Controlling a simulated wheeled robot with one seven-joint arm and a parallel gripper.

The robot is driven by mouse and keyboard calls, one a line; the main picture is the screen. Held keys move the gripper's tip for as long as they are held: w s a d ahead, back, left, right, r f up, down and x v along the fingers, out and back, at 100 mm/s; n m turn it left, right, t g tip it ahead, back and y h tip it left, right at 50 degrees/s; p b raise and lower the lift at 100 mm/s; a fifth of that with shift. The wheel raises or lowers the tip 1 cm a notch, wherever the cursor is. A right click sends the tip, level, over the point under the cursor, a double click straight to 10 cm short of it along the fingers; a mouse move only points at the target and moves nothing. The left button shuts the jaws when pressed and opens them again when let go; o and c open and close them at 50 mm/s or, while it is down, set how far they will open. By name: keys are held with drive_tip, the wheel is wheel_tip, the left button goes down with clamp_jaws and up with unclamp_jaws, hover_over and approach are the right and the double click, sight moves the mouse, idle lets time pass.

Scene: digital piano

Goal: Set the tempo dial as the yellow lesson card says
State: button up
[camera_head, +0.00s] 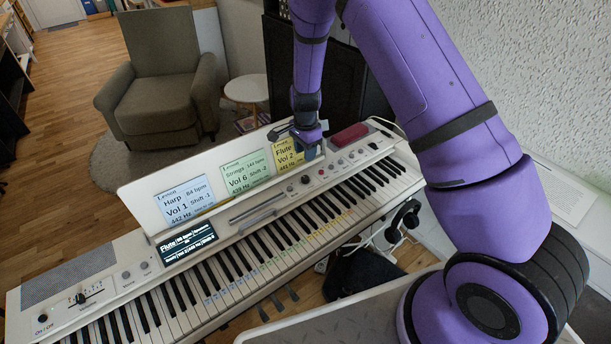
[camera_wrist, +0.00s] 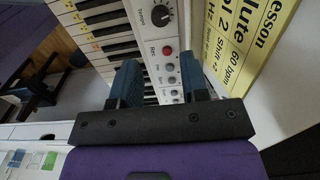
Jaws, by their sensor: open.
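The yellow lesson card (camera_head: 283,157) stands on the piano's music rest, partly hidden by my gripper in the head view. In the wrist view the yellow card (camera_wrist: 252,40) shows "Flute", "60 bpm", "Vol 2" and "Shift +2". The tempo dial (camera_wrist: 160,15) is a dark knob with a white pointer mark and "Tempo" lettering beside it. It also shows on the panel in the head view (camera_head: 305,180). My gripper (camera_head: 310,150) is open and empty over the panel. In the wrist view, its fingers (camera_wrist: 160,66) are apart from the dial, which lies beyond them.
A red Rec button (camera_wrist: 167,51) and smaller knobs sit between and beyond the fingers. A blue card (camera_head: 184,201) and a green card (camera_head: 245,172) stand left of the yellow one. The lit display (camera_head: 187,243) shows "Flute"; its bpm figure is too small to read surely. A dark red box (camera_head: 349,135) lies behind.

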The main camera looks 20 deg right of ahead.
sight(305, 177)
wheel_tip(305, 177, down, 11)
drive_tip(key=shift+f, duration=0.1)
idle(0.5)
drive_tip(key=c, duration=0.6)
